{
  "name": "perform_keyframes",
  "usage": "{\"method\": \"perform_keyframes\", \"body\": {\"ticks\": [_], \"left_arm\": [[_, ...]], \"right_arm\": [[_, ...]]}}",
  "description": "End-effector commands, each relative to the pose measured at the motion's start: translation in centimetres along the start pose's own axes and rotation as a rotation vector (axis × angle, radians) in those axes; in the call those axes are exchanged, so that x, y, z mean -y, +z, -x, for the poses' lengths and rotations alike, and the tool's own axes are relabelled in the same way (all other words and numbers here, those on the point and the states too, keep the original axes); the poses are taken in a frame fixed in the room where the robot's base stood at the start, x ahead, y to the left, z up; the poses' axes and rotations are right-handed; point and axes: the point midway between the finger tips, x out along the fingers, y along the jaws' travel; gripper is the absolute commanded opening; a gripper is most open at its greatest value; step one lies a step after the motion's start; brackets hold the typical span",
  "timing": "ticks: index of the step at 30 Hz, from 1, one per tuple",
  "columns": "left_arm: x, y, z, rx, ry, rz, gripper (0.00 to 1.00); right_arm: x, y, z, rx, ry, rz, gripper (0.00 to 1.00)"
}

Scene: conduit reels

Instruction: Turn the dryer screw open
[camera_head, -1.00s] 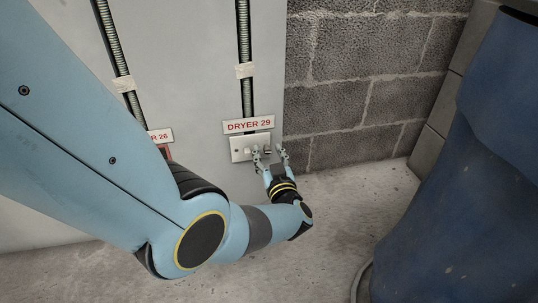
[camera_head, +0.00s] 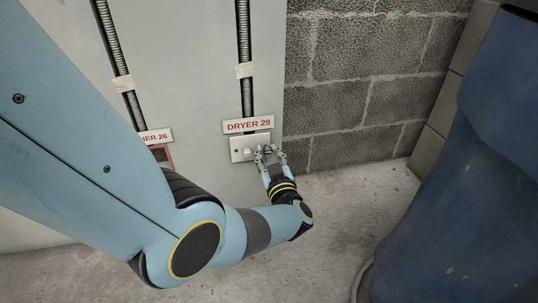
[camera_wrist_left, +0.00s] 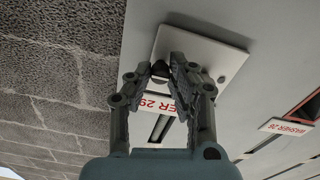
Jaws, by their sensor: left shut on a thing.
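A white switch plate (camera_head: 237,156) is fixed to the pale wall panel, just under the red-lettered DRYER 29 label (camera_head: 249,126). My left gripper (camera_head: 268,149) is at the right part of the plate. In the left wrist view its fingers are closed around a small dark knob-like screw (camera_wrist_left: 160,68) standing off the plate (camera_wrist_left: 228,63). The fingers hide most of the screw, and in the head view they cover it. A light switch (camera_head: 248,152) shows on the plate left of the fingers. My right gripper is not in view.
A second label (camera_head: 156,136) ending in 26, with a reddish-framed plate (camera_head: 164,156), sits to the left, partly behind my arm. Ribbed conduits (camera_head: 244,60) run up the panel. A block wall (camera_head: 370,80) and a large blue drum-like object (camera_head: 470,170) stand to the right.

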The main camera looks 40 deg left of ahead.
Motion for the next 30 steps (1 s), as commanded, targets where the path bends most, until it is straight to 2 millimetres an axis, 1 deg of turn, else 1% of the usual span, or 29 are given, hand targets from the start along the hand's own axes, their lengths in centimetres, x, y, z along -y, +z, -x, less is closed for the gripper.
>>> {"method": "perform_keyframes", "body": {"ticks": [3, 4, 9, 16, 19, 23, 27, 30], "left_arm": [[0.1, 0.1, 0.1, 0.002, -0.002, -0.001, 0.00], [0.1, 0.1, 0.1, 0.002, -0.002, -0.001, 0.20], [0.1, 0.1, 0.1, 0.002, -0.001, -0.001, 0.43], [0.0, 0.1, 0.1, 0.001, -0.001, -0.002, 0.43], [0.0, 0.1, 0.6, 0.002, -0.001, -0.001, 0.43], [0.1, 0.1, 2.5, 0.003, -0.002, 0.001, 0.43], [0.1, 0.1, 5.1, 0.004, -0.002, -0.001, 0.43], [0.1, 0.1, 6.4, 0.003, -0.002, -0.001, 0.43]], "right_arm": [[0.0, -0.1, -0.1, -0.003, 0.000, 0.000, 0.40], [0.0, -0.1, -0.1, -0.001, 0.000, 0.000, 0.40], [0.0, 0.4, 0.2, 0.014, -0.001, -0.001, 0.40], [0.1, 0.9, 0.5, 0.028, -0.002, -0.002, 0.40], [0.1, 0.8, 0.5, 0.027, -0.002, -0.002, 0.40], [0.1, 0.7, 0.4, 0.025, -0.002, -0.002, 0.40], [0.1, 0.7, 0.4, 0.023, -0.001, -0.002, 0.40], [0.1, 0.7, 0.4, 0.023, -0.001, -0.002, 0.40]]}}
